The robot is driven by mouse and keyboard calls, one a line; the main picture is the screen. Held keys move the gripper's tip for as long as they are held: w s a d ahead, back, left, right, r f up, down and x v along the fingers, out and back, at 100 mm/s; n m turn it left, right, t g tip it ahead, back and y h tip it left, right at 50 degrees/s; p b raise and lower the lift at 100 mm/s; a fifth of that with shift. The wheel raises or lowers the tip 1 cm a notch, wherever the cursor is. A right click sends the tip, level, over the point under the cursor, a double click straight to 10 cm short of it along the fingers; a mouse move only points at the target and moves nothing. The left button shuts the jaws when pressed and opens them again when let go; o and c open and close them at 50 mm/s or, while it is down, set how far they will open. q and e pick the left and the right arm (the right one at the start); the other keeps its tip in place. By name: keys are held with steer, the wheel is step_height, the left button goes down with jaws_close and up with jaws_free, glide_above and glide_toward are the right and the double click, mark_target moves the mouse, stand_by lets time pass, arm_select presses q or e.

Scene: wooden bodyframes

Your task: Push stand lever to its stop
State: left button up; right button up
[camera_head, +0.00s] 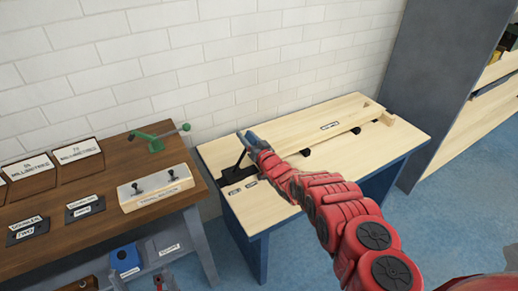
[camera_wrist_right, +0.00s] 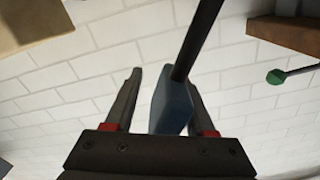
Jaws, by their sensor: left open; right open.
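The stand lever (camera_head: 240,160) is a black rod rising from a black base at the left end of the light wooden bench. In the right wrist view, the black rod (camera_wrist_right: 199,40) ends in a blue grip (camera_wrist_right: 172,103). My right gripper (camera_wrist_right: 163,80) is open, with the blue grip between its fingers, closer to the right-hand finger in that view. I cannot tell whether they touch. In the head view, my red right arm reaches in from the lower right, and its gripper (camera_head: 255,143) partly hides the lever's top. My left gripper is not in view.
The light bench (camera_head: 375,152) carries a long wooden beam (camera_head: 325,132). A dark wooden table (camera_head: 95,218) on the left holds a green clamp (camera_head: 155,143), a pale block with black knobs (camera_head: 155,188) and labelled plates. A white brick wall stands behind; a grey cabinet (camera_head: 425,85) stands right.

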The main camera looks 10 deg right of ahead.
steer(key=shift+s+d+r, duration=0.1)
steer(key=shift+s+d, duration=0.05)
steer(key=shift+s, duration=0.45)
steer(key=p+v, duration=1.2)
steer(key=v, duration=0.4)
steer(key=shift+p, duration=0.3)
